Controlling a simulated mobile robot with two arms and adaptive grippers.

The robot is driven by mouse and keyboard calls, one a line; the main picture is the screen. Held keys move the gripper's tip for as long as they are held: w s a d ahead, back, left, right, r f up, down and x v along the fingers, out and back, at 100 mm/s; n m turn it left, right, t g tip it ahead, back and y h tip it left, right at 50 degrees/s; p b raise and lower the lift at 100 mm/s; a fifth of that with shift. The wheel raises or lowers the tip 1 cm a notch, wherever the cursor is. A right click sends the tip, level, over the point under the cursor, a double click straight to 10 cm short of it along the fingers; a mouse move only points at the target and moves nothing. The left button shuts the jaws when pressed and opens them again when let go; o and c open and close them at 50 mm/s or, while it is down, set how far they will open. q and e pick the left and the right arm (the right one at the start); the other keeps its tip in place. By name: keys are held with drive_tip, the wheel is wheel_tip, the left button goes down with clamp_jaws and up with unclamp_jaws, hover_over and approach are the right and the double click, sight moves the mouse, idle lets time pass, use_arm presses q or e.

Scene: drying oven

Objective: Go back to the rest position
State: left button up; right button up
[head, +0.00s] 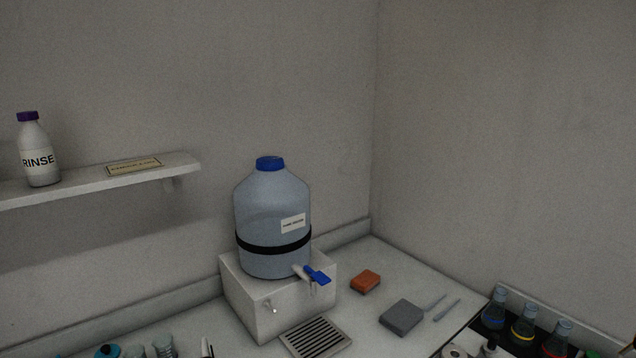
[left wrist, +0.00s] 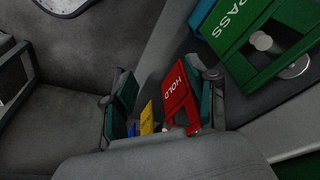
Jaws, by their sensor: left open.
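My left gripper (left wrist: 163,92) shows in the left wrist view with its two teal-padded fingers apart. A red tag marked HOLD (left wrist: 180,98) and a yellow tag (left wrist: 146,118) show between the fingers in the picture. I cannot tell how far beyond the fingertips they are. A bit of blue (left wrist: 131,130) shows beside the yellow tag. A green PASS sign (left wrist: 240,25) is at the upper right. I cannot make out either gripper in the head view, and the right gripper is not in view.
A blue-capped water jug (head: 272,212) with a tap stands on a white block (head: 250,298) in the corner. A RINSE bottle (head: 36,150) is on the wall shelf (head: 90,184). An orange sponge (head: 366,281), a grey block (head: 402,317) and several flasks (head: 524,322) are at right.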

use_arm(q)
drive_tip(key=s+a+f+b, duration=0.1)
drive_tip(key=s+f+b, duration=0.3)
drive_tip(key=f, duration=1)
drive_tip(key=s+a+f+g+b, duration=0.1)
drive_tip(key=s+f+b, duration=0.4)
drive_tip(key=s+f, duration=0.4)
drive_tip(key=s+a+f+b, duration=0.1)
drive_tip(key=s+f+b, duration=0.4)
drive_tip(key=f, duration=1.4)
drive_tip(key=shift+s+a+f+g, duration=0.15)
drive_tip(key=shift+s+g, duration=0.25)
drive_tip(key=shift+s, duration=0.4)
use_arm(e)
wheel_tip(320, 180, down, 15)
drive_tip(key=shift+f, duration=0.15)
